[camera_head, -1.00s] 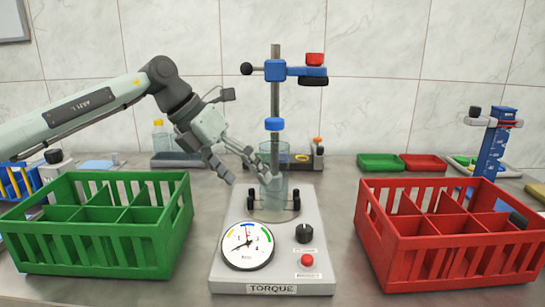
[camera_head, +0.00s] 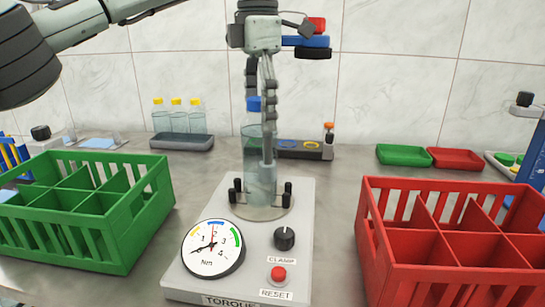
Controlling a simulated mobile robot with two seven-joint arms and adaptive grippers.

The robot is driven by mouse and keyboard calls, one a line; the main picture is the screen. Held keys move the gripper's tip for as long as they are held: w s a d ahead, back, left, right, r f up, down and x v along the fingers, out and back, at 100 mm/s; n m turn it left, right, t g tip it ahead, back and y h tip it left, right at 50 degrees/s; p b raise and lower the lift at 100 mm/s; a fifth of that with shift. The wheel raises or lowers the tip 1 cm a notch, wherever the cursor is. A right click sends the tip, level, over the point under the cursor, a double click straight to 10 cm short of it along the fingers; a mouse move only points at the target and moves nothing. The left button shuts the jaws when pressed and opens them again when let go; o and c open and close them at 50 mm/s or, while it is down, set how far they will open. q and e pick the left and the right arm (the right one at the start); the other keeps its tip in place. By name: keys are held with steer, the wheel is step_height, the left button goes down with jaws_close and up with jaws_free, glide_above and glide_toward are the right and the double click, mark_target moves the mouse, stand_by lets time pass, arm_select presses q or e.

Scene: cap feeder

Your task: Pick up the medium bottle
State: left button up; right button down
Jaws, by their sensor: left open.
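A clear bottle (camera_head: 257,170) with a blue cap (camera_head: 254,104) stands upright on the round plate of the torque tester (camera_head: 195,265), between black pegs. My left gripper (camera_head: 261,125) hangs over it from above, fingers pointing down and apart. One finger shows at the cap's left, and the longer one runs down in front of the cap's right side and the bottle's body. I cannot tell whether the fingers touch the bottle. Several similar clear bottles with yellow caps (camera_head: 177,118) stand in a grey tray (camera_head: 182,142) at the back. My right gripper is not in view.
A green divided crate (camera_head: 95,245) stands at the left and a red divided crate (camera_head: 440,270) at the right. Small green (camera_head: 403,155) and red (camera_head: 455,158) trays lie at the back right. The tester's gauge (camera_head: 212,248) faces front. Bare table lies between tester and red crate.

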mark_target(259, 144)
arm_select(q)
step_height(259, 144, down, 7)
steer(key=shift+w+r, duration=0.1)
steer(key=c, duration=1.7)
steer(key=shift+r, duration=0.1)
steer(key=shift+c, duration=0.3)
